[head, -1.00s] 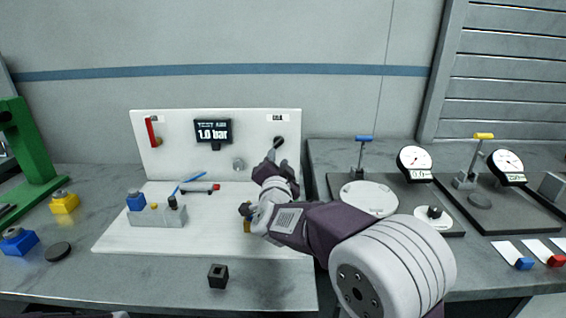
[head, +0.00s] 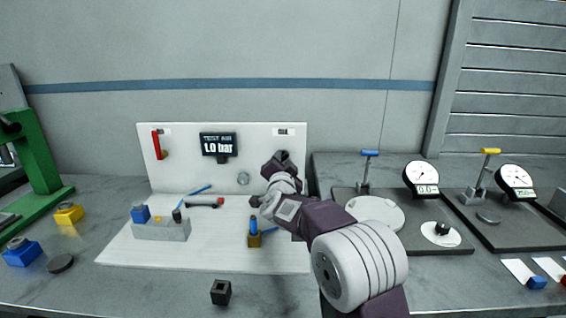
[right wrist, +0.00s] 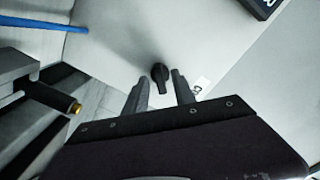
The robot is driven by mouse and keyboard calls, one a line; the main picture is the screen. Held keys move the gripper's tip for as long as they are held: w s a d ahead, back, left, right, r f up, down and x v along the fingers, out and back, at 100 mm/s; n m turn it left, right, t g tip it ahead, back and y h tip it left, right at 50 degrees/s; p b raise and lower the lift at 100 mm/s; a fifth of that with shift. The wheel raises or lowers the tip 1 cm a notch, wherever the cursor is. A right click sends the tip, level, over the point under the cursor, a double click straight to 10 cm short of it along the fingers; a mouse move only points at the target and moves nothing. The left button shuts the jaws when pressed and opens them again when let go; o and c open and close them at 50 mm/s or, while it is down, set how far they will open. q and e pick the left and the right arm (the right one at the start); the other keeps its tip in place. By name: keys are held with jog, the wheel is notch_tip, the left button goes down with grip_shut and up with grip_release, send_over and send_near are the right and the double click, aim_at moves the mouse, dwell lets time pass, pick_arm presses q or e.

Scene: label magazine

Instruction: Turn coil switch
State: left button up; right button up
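The coil switch is a black rotary knob (right wrist: 160,76) on the white upright panel (head: 180,175), below a small label at the panel's upper right. In the right wrist view its narrow handle lies between the two fingertips of my right gripper (right wrist: 158,86). The fingers are apart, with a gap on both sides of the knob, so the gripper looks open. In the head view my right gripper (head: 280,163) is at the panel's right side and hides the knob. My left gripper is not in view.
The panel carries a red lever (head: 156,145) and a display (head: 219,145) reading 1.0 bar. A grey block (head: 163,229) with a blue cap and a brass-coloured fitting (head: 254,239) stand on the white base. Gauge stands (head: 427,190) are to the right.

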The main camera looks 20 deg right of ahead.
grip_shut()
jog(key=shift+r+n+p, duration=0.15)
jog(key=shift+n+p, duration=0.65)
jog(key=shift+p, duration=0.2)
jog(key=n+p, duration=0.6)
jog(key=shift+f+n+p, duration=0.2)
jog(key=shift+n+p, duration=0.1)
jog(key=shift+n, duration=0.4)
